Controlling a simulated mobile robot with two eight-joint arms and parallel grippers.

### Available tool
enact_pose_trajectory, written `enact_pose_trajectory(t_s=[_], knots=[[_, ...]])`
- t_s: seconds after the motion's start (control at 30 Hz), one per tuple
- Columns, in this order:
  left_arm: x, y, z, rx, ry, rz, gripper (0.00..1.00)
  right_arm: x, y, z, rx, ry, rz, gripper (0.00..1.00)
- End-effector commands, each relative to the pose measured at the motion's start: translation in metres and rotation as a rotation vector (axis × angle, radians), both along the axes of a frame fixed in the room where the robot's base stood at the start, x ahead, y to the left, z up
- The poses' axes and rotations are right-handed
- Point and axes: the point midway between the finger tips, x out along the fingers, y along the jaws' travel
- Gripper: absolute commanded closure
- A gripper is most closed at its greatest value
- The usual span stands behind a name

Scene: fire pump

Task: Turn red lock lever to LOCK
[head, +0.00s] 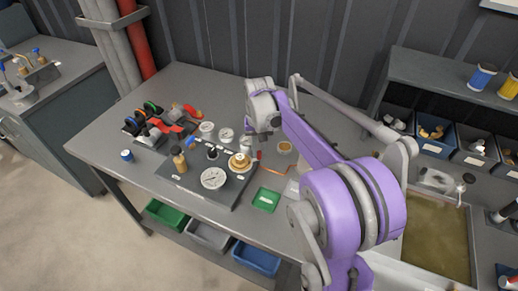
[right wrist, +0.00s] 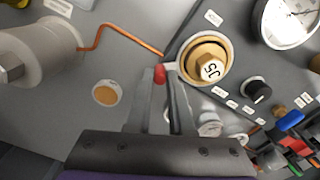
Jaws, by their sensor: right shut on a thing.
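The red lock lever (right wrist: 160,73) shows its red end between the finger ends of my right gripper (right wrist: 161,82) in the right wrist view. In the head view the gripper reaches down to the dark panel, just right of the brass fitting (head: 240,161), and a small red spot shows there. My left gripper is in neither view.
A pressure gauge (head: 214,178), a black knob (right wrist: 257,89) and a brass cylinder (head: 180,160) stand near the fitting. A bent copper tube (right wrist: 118,34) runs close by.

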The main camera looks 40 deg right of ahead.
Motion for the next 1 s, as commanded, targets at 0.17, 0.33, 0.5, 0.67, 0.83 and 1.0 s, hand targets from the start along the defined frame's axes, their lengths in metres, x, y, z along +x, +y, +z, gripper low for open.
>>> enact_pose_trajectory(t_s=[0.17, 0.33, 0.5, 0.67, 0.83, 1.0], knots=[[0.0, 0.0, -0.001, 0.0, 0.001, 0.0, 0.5, -0.004, 0.002, 0.0, 0.0, 0.0, -0.066, 1.0], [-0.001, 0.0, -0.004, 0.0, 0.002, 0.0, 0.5, -0.011, 0.005, 0.0, 0.0, 0.0, -0.184, 1.0], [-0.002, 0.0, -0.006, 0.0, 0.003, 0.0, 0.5, -0.019, 0.011, 0.0, 0.0, 0.0, -0.338, 1.0], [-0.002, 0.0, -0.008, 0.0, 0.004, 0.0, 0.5, -0.026, 0.018, 0.0, 0.0, 0.0, -0.491, 1.0], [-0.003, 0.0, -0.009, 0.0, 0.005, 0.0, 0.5, -0.031, 0.026, 0.0, 0.0, 0.0, -0.647, 1.0], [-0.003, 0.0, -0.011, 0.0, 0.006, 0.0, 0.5, -0.036, 0.034, 0.0, 0.0, 0.001, -0.789, 1.0]])
